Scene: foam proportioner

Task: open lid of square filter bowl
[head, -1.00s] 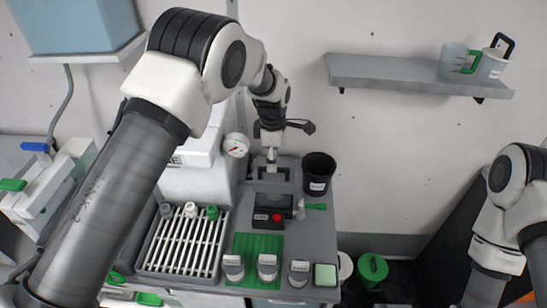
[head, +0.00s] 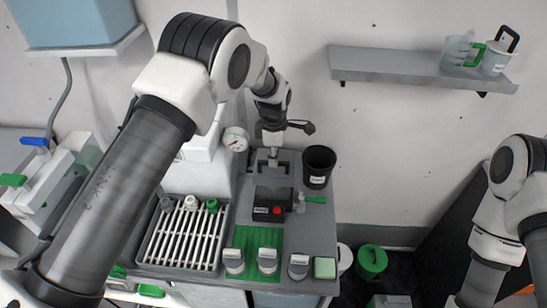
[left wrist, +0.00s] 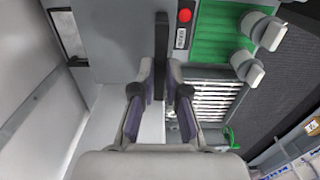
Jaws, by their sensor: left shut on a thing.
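The square filter bowl (head: 272,196) is a dark grey box on the grey bench, with a red button on its front block. Its lid (head: 283,167) is a grey plate at the bowl's back edge, partly hidden by my gripper. My left gripper (head: 272,158) reaches down to the lid from above. In the left wrist view, the left gripper (left wrist: 161,95) is shut on a dark, narrow bar, seemingly the lid (left wrist: 161,45) seen edge-on. How far the lid is tilted is hard to tell. My right gripper is outside the picture; only its arm shows at the right.
A slatted tray (head: 184,238) with small caps stands left of the bowl. A black cup (head: 318,166) is at the right and a pressure gauge (head: 235,139) at the left. A green-handled tool (head: 314,200) lies close beside the bowl.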

